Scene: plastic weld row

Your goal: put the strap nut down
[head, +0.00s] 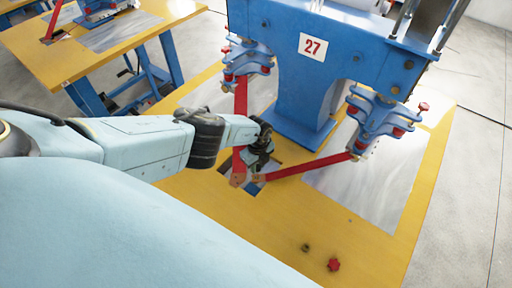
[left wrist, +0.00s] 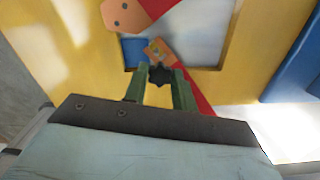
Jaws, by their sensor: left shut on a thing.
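My left gripper (head: 256,166) reaches in from the left, over the work table close to the ends of the red straps. In the left wrist view its green fingers (left wrist: 160,88) are shut on a small dark, knobbed piece, which I take to be the strap nut (left wrist: 160,74). The nut is hidden by the gripper in the head view. Just beyond it in the wrist view is the copper-coloured end of one red strap (left wrist: 158,50). Whether the nut touches that end I cannot tell. My right gripper is not in view.
A blue machine (head: 305,85) marked 27 stands on the yellow table (head: 365,235), with blue clamps on both sides. Two red straps (head: 310,165) run from the clamps. A small dark nut (head: 306,247) and a red knob (head: 334,265) lie at the front. Table around them is clear.

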